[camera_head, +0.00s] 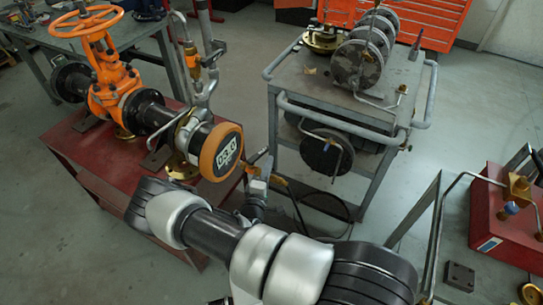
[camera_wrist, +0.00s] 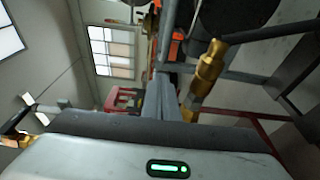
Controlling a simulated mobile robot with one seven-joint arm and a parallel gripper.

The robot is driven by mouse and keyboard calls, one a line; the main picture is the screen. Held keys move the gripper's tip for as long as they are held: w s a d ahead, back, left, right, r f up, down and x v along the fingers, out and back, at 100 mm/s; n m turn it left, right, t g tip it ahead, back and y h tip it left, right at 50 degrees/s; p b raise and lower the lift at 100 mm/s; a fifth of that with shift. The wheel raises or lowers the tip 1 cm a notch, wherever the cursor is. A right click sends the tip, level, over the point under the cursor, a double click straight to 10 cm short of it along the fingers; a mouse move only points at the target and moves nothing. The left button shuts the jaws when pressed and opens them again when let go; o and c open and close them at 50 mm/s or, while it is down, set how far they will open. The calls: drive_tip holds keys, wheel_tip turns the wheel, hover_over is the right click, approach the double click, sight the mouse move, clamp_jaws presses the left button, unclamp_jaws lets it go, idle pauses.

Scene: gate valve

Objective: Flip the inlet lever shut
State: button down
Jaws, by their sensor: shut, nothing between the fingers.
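The orange gate valve (camera_head: 108,85) with its handwheel stands on a red bench. Its pipe run ends in an orange-rimmed round cap (camera_head: 221,152). A small orange valve fitting (camera_head: 193,62) sits on the upright pipe behind it. Which piece is the inlet lever I cannot tell for certain. In the wrist view a brass fitting (camera_wrist: 208,66) stands just right of my gripper (camera_wrist: 172,95), which is shut and empty. I cannot tell whether they touch.
A grey cart (camera_head: 305,85) with round flanges stands behind and right of the bench. A red box (camera_head: 500,215) with brass fittings is at the far right. Red bench (camera_head: 95,150) edges lie close to my arm. A dark hose (camera_head: 325,195) hangs beside the cart.

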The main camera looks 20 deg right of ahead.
drive_tip(key=v, duration=1.2)
drive_tip(key=shift+s, duration=0.2)
